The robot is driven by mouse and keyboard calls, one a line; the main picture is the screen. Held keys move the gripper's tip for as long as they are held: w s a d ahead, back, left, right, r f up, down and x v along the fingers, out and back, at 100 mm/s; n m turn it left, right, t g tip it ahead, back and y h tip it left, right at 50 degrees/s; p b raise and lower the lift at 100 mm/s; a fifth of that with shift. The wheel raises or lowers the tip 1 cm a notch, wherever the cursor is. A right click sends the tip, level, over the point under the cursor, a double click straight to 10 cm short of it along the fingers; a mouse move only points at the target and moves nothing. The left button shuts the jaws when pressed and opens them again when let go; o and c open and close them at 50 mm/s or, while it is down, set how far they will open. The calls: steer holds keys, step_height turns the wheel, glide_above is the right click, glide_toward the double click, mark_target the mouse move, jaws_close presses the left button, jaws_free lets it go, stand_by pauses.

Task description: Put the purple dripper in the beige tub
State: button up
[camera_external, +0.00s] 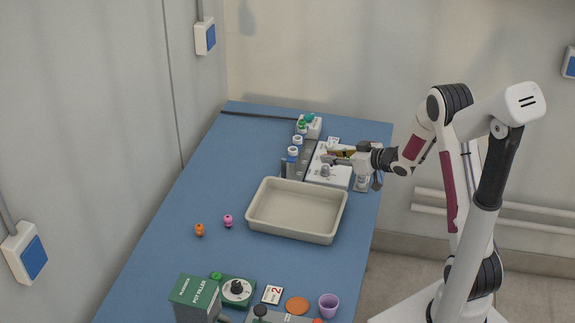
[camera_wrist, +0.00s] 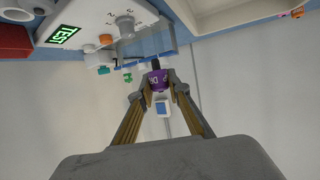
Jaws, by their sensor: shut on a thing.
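The purple dripper (camera_wrist: 158,78), with a dark top, is between my fingertips in the wrist view. My gripper (camera_wrist: 160,88) is shut on it. In the external view my gripper (camera_external: 335,154) is over the white device at the back right of the bench, beyond the tub; the dripper is too small to make out there. The beige tub (camera_external: 262,232) is an open, shallow rectangular tub in the middle of the bench, and it looks empty. A corner of it shows in the wrist view (camera_wrist: 205,28) at upper right.
A white device (camera_external: 330,174) and capped bottles (camera_external: 292,163) stand behind the tub. Orange (camera_external: 199,230) and pink (camera_external: 228,221) drippers stand left of it. A green box (camera_external: 195,298), a purple cup (camera_external: 329,305) and other items are at the front.

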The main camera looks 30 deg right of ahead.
steer(key=s+a+n+g+y, duration=0.3)
steer(key=s+a, duration=0.5)
steer(key=a, duration=0.3)
steer(key=shift+a+n+y, duration=0.35)
steer(key=shift+n+y, duration=0.45)
steer(key=shift+n, duration=0.1)
steer(key=shift+f, duration=0.25)
glide_above(313, 219)
steer(key=shift+f, duration=2.8)
steer(key=shift+f, duration=2.1)
steer(key=shift+f, duration=0.1)
steer(key=o, duration=0.8)
